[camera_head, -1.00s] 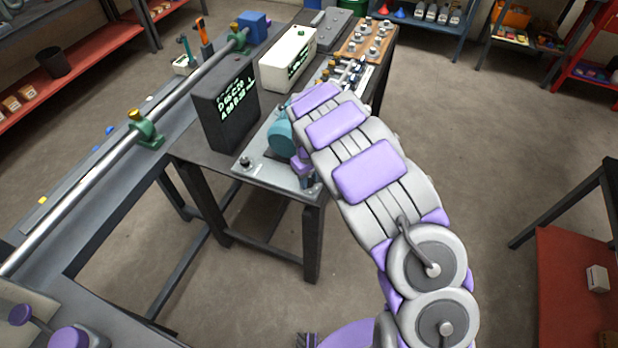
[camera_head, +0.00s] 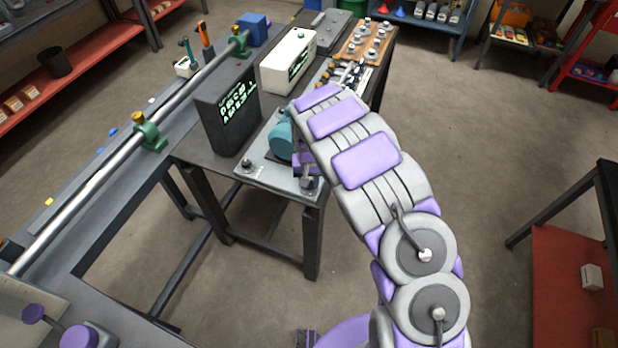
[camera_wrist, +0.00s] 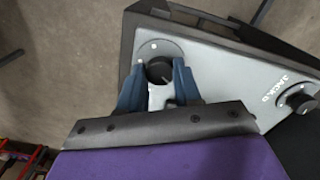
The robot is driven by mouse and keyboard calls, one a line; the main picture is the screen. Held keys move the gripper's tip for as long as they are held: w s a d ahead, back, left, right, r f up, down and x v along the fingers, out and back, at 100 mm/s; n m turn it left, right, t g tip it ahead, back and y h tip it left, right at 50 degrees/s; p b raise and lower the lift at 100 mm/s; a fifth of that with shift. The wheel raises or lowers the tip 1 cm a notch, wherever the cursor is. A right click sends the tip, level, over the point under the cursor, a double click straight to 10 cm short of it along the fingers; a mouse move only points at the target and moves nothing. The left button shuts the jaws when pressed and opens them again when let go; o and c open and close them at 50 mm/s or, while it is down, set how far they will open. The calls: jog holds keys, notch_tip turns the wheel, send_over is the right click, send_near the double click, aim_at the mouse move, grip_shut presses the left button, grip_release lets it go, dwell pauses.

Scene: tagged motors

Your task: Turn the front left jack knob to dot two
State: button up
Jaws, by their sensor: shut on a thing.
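A grey motor plate (camera_head: 262,171) lies on the dark table's near end, with a teal motor (camera_head: 281,138) on it. A dark knob (camera_head: 247,164) stands at the plate's near left corner in the head view. My gripper (camera_head: 307,182) is at the near right corner there, mostly hidden by my arm. In the wrist view my gripper's blue fingers (camera_wrist: 159,82) are shut on a round black knob (camera_wrist: 158,69) at a plate corner. A pale dot shows on the disc around it. A second black knob (camera_wrist: 298,101) stands apart at the right, near a partly legible "JACK" label.
A dark box with green lettering (camera_head: 228,118) stands left of the plate. A white box (camera_head: 287,60) and a wooden tray of small parts (camera_head: 368,42) are farther back. A long metal rod (camera_head: 105,182) runs along the left bench. Floor at the right is open.

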jog(key=m+p, duration=0.1)
jog(key=m, duration=0.4)
jog(key=shift+w+r, duration=0.1)
jog(key=shift+w, duration=0.05)
jog(key=shift+m, duration=0.4)
jog(key=o, duration=1)
jog(key=shift+a, duration=0.1)
jog(key=shift+o, duration=0.2)
notch_tip(320, 180, up, 17)
jog(key=p, duration=0.2)
